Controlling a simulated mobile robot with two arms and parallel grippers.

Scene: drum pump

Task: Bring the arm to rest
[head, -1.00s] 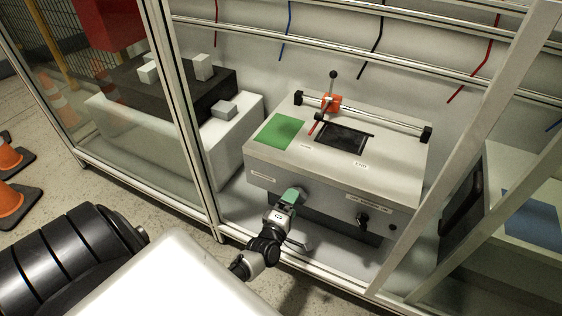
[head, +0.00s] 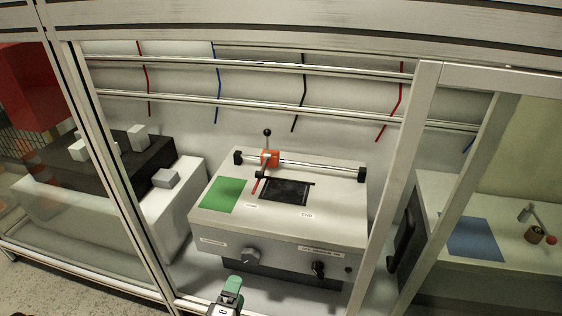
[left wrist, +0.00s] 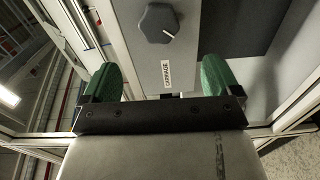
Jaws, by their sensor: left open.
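My left gripper (head: 231,288) is at the bottom of the head view, in front of the grey machine (head: 335,233). In the left wrist view its two green fingertips (left wrist: 161,80) are wide apart with nothing between them. A dark grey knob (head: 250,256) on the machine's front panel is beyond the fingers and apart from them; it also shows in the left wrist view (left wrist: 158,23), above a label reading CARRIAGE (left wrist: 166,75). My right gripper is in neither view.
The machine carries a rail with an orange carriage (head: 270,158), a green pad (head: 223,194) and a black knob (head: 318,268). Metal frame posts (head: 405,175) stand at both sides. White and black blocks stand left; a blue pad (head: 474,237) lies right.

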